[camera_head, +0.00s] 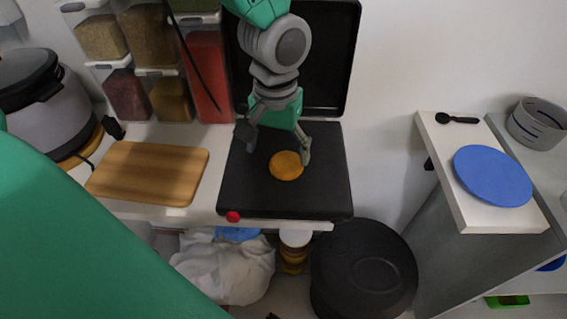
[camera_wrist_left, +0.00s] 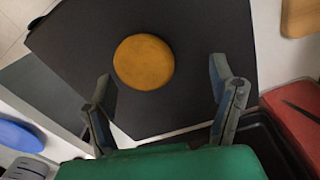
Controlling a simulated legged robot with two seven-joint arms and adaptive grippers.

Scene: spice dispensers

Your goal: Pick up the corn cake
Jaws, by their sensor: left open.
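The corn cake (camera_head: 286,166) is a round orange-yellow disc lying flat on the black griddle plate (camera_head: 250,195). In the left wrist view the corn cake (camera_wrist_left: 143,62) lies beyond the fingertips, roughly midway between them. My left gripper (camera_head: 276,150) is open above the plate, its fingers spread, with one fingertip close to the cake's right edge in the head view. It also shows open and empty in the left wrist view (camera_wrist_left: 160,88). Whether a finger touches the cake cannot be told. My right gripper is not in view.
A wooden board (camera_head: 150,172) lies left of the griddle, and spice dispensers (camera_head: 205,75) stand behind it. The griddle's black lid (camera_head: 335,60) stands upright behind my gripper. A blue plate (camera_head: 492,175) sits on a white shelf at right. A black round bin (camera_head: 362,270) stands below.

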